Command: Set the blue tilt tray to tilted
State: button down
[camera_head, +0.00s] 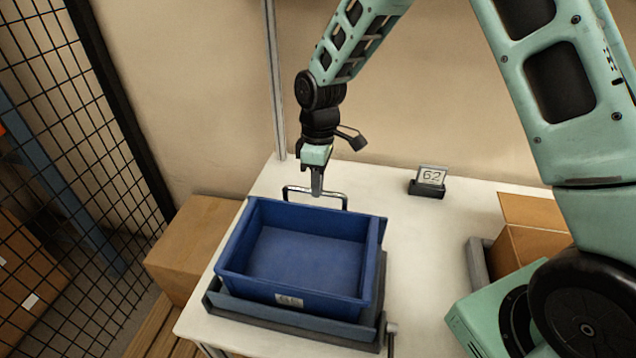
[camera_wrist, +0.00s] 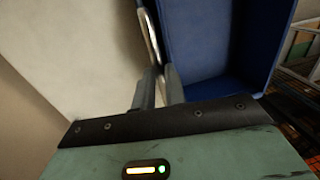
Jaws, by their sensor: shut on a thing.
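The blue tilt tray (camera_head: 300,255) stands on a dark base frame (camera_head: 290,320) on the white table. It is empty and has a small label on its front wall. A metal bar handle (camera_head: 332,194) runs along its back side. My gripper (camera_head: 317,192) is at the handle and shut on it. In the wrist view, my gripper fingers (camera_wrist: 160,82) close around the handle (camera_wrist: 150,35), beside the tray's blue wall (camera_wrist: 172,40). The tray looks slightly raised above its base at the back, though I cannot tell its exact angle.
A number sign "62" (camera_head: 431,177) stands on the white table (camera_head: 430,230) to the right. A cardboard box (camera_head: 530,232) is at the table's right, another (camera_head: 190,245) left of the table. A black mesh fence (camera_head: 85,130) is at the left.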

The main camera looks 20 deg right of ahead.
jog(key=s+a+r+t+h, duration=0.1)
jog(key=s+a+r, duration=0.4)
jog(key=s+r, duration=0.2)
jog(key=shift+s+a+r+t+p, duration=0.2)
jog(key=shift+s+r+t+p, duration=0.1)
jog(key=shift+s+t+p, duration=0.15)
jog(key=shift+s, duration=0.1)
jog(key=c, duration=1.6)
grip_release()
jog(key=shift+s, duration=0.1)
jog(key=shift+o, duration=0.7)
jog(key=shift+s+a, duration=0.1)
jog(key=shift+a, duration=0.05)
jog(key=shift+w, duration=0.2)
jog(key=shift+r, duration=0.1)
